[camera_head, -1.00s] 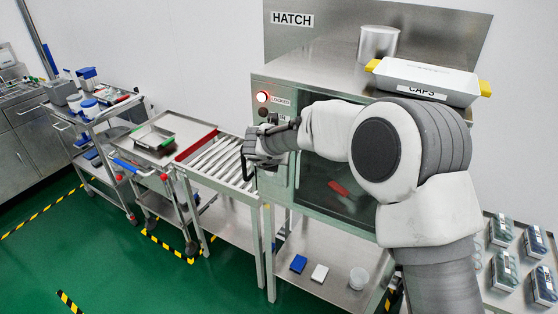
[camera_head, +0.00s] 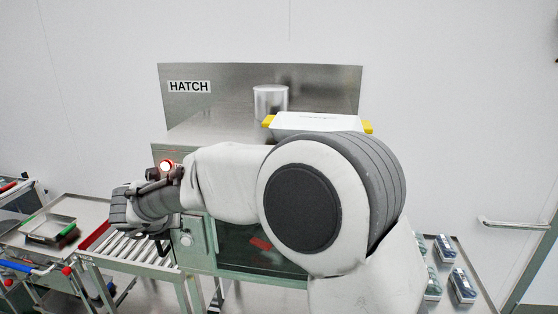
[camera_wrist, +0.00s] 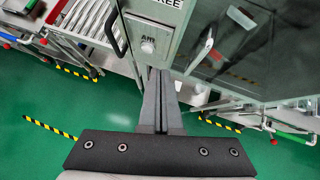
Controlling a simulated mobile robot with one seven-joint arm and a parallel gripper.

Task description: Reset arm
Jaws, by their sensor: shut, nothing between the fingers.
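My arm is bent across the front of the steel hatch machine (camera_head: 195,137), its elbow large in the middle of the head view. My gripper (camera_wrist: 160,75) is shut and empty in the wrist view, with its two dark fingers together. It points toward the machine's front, just below a round dial (camera_wrist: 147,47). Whether it touches the front cannot be told. In the head view the dark wrist end lies at the left, over the end of the roller conveyor (camera_head: 127,246), and the fingertips are not clear.
A glass door (camera_head: 232,250) shows a red item (camera_head: 260,243) behind it. A metal pot (camera_head: 270,101) and a white tray with yellow handles (camera_head: 318,122) sit on top. A cart (camera_head: 75,208) stands left; blue-grey packs (camera_head: 462,286) lie right.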

